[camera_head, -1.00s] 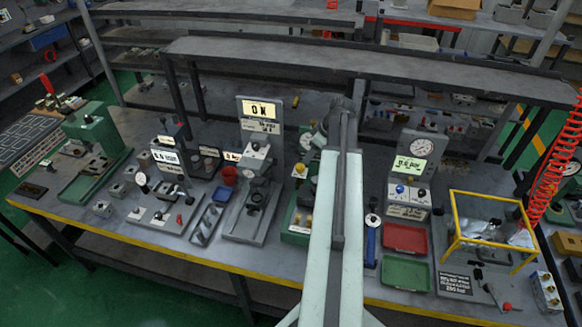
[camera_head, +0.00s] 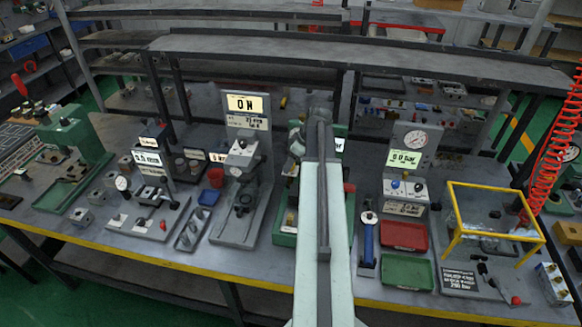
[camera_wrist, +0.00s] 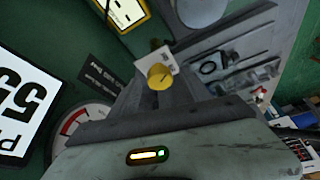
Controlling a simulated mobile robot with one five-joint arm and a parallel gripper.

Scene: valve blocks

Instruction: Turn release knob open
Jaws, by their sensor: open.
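A small yellow knob (camera_wrist: 160,76) shows in the middle of the wrist view, with a pale tag behind it. My gripper (camera_wrist: 157,88) reaches up from the bottom of that view. Its dark jaws are apart, and the knob appears at or just beyond their tips; I cannot tell whether they touch it. In the head view my arm covers much of the green station (camera_head: 285,238), and my gripper is hidden there. I cannot tell the knob's turned position or read any release marking.
A round gauge (camera_wrist: 82,128) and a white number plate (camera_wrist: 22,105) lie close left of the jaws. In the head view, a gauge stand (camera_head: 413,138), a red tray (camera_head: 403,236) and a yellow frame (camera_head: 450,215) stand to the right.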

